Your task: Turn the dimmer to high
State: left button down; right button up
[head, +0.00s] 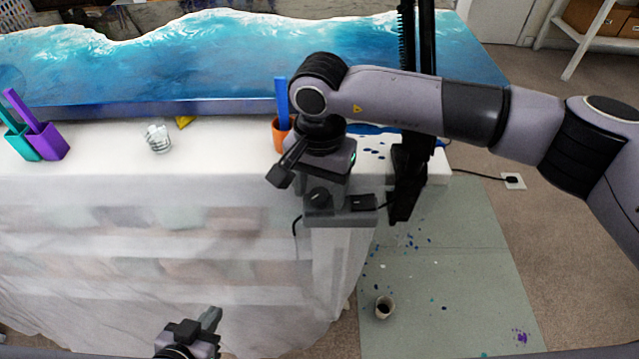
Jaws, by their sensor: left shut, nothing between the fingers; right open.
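A small grey and black unit (362,203) sits at the front right corner of the white-covered table, with a black cord; it looks like the dimmer. Its knob and setting cannot be made out. My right gripper (299,187) is open, just above and in front of this unit, and covers part of it. One finger points out to the left and the other is close to the unit; I cannot tell whether it touches. My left gripper (211,314) is shut and empty, low at the bottom of the view, well away from the unit.
A blue wave-patterned slab (200,65) spans the back of the table (100,185). A small cup (383,307) is on the paint-spotted floor mat (450,270).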

jog(key=c, duration=1)
jog(key=shift+c, duration=0.2)
pick_arm(q)
jog(key=shift+f, duration=0.1)
pick_arm(e)
jog(key=shift+f, duration=0.1)
